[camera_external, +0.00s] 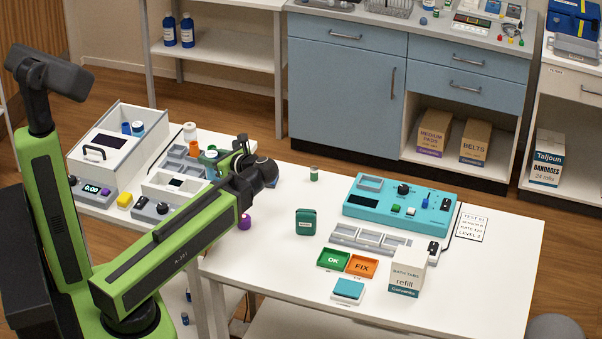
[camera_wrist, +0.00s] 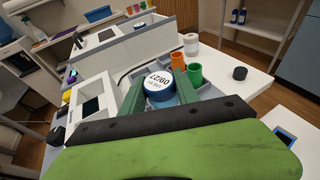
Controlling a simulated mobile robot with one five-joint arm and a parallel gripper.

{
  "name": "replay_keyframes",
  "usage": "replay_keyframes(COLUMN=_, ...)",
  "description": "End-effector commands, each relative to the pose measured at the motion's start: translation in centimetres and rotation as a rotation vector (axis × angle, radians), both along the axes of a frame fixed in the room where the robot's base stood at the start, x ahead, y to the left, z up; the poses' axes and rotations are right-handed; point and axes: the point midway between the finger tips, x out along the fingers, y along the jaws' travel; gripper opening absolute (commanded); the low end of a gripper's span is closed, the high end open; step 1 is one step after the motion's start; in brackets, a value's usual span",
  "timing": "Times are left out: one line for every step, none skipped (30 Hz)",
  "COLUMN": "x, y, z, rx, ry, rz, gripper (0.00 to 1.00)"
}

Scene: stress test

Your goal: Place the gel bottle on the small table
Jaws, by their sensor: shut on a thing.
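My gripper (camera_wrist: 160,92) is shut on a round blue-rimmed thing (camera_wrist: 158,82) with a white printed top, standing between its green fingers. I cannot tell whether this is the gel bottle; its lower part is hidden. In the outside view my gripper (camera_external: 226,158) is over the right part of the white table at the left (camera_external: 222,142), among grey trays. I cannot tell whether the held thing touches a tray. Of the two white tables, the left one looks smaller; the other (camera_external: 500,290) stands at the right.
Orange (camera_wrist: 177,60) and green (camera_wrist: 195,75) cups stand close beyond my gripper. A white box with a handle (camera_external: 112,140) is on the left table. The right table holds a teal device (camera_external: 385,210), a dark green container (camera_external: 305,222) and a refill box (camera_external: 407,272); its front right is clear.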

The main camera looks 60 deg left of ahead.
Motion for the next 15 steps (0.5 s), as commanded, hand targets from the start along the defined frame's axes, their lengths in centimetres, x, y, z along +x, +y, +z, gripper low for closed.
replay_keyframes(x=0.0, y=0.0, z=-0.05, rx=0.0, ry=0.0, rz=0.0, gripper=0.0)
replay_keyframes(x=0.0, y=0.0, z=-0.1, rx=0.0, ry=0.0, rz=0.0, gripper=0.0)
replay_keyframes(x=0.0, y=0.0, z=-0.19, rx=0.0, ry=0.0, rz=0.0, gripper=0.0)
replay_keyframes(x=0.0, y=0.0, z=-0.25, rx=0.0, ry=0.0, rz=0.0, gripper=0.0)
replay_keyframes(x=0.0, y=0.0, z=-0.32, rx=0.0, ry=0.0, rz=0.0, gripper=0.0)
replay_keyframes(x=0.0, y=0.01, z=-0.41, rx=0.0, ry=0.0, rz=0.0, gripper=0.0)
replay_keyframes(x=0.0, y=0.01, z=-0.48, rx=0.0, ry=0.0, rz=0.0, gripper=0.0)
replay_keyframes(x=0.0, y=0.0, z=-0.54, rx=0.0, ry=0.0, rz=0.0, gripper=0.0)
replay_keyframes(x=0.0, y=0.01, z=-0.62, rx=0.0, ry=0.0, rz=0.0, gripper=0.0)
replay_keyframes(x=0.0, y=0.01, z=-0.68, rx=0.0, ry=0.0, rz=0.0, gripper=0.0)
replay_keyframes(x=0.0, y=0.01, z=-0.56, rx=0.0, ry=0.0, rz=0.0, gripper=0.41)
replay_keyframes(x=0.0, y=0.0, z=-0.53, rx=0.0, ry=0.0, rz=0.0, gripper=0.46)
replay_keyframes(x=0.0, y=0.0, z=-0.53, rx=0.0, ry=0.0, rz=0.0, gripper=0.5)
replay_keyframes(x=0.0, y=0.0, z=-0.53, rx=0.0, ry=0.0, rz=0.0, gripper=0.54)
replay_keyframes(x=0.0, y=0.0, z=-0.53, rx=0.0, ry=0.0, rz=0.0, gripper=0.59)
